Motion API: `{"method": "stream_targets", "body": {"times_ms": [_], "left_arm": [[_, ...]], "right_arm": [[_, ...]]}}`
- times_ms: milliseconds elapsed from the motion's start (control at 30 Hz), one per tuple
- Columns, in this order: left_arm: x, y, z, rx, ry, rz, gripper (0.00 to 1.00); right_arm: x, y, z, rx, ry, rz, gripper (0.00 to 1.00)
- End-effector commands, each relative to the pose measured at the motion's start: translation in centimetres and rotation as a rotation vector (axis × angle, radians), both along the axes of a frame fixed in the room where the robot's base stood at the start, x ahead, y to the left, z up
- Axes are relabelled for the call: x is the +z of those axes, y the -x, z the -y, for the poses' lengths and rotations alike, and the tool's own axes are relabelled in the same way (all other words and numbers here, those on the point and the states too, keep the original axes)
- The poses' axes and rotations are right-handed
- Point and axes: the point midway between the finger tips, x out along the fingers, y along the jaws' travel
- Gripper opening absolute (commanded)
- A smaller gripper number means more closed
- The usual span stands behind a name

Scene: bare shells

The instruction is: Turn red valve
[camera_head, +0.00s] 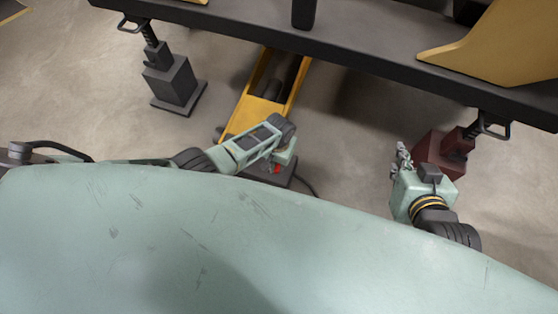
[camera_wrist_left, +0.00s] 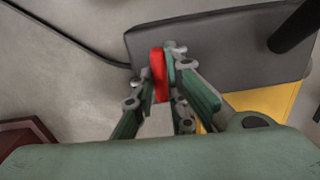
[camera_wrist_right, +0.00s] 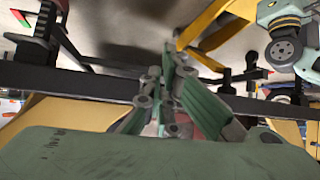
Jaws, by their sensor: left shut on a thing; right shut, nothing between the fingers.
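The red valve (camera_head: 276,169) shows as a small red patch beside the end of my left arm, at the near end of a yellow jack (camera_head: 243,118). In the left wrist view the red valve (camera_wrist_left: 157,75) is an upright red bar against a dark grey block (camera_wrist_left: 230,48). My left gripper (camera_wrist_left: 162,60) is shut on it, with the fingertips at its upper part. In the head view the fingers of that gripper are mostly hidden by the wrist. My right gripper (camera_head: 401,157) is shut and empty, off to the right; its fingertips (camera_wrist_right: 168,65) meet in the right wrist view.
A long dark beam (camera_head: 340,58) crosses above the floor beyond my grippers. A grey stand (camera_head: 172,82) is at the left, and a dark red stand (camera_head: 436,151) is close behind my right gripper. A dark cable (camera_wrist_left: 65,35) runs from the grey block.

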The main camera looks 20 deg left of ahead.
Motion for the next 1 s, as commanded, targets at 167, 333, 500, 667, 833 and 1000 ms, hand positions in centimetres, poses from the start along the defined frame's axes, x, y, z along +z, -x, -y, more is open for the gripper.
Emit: {"method": "stream_targets", "body": {"times_ms": [167, 333, 500, 667, 833, 1000], "left_arm": [[0.1, -0.1, 0.2, 0.056, 0.004, 0.003, 0.00], [0.1, -0.1, 0.3, 0.080, 0.004, 0.004, 0.00], [0.1, -0.2, 0.2, 0.086, 0.004, 0.004, 0.00], [0.1, -0.2, 0.3, 0.087, 0.005, 0.004, 0.00], [0.1, -0.2, 0.2, 0.086, 0.005, 0.004, 0.21], [0.1, -0.1, 0.1, 0.084, 0.002, 0.003, 0.31]], "right_arm": [[-0.9, 1.1, 0.4, -0.005, 0.015, -0.065, 0.00], [-1.4, 1.6, 0.6, -0.006, 0.021, -0.093, 0.00], [-1.5, 1.6, 0.6, -0.007, 0.022, -0.097, 0.00], [-1.4, 1.6, 0.6, -0.007, 0.022, -0.096, 0.00], [-1.4, 1.6, 0.6, -0.007, 0.022, -0.095, 0.00], [-1.4, 1.6, 0.6, -0.007, 0.022, -0.095, 0.00]]}}
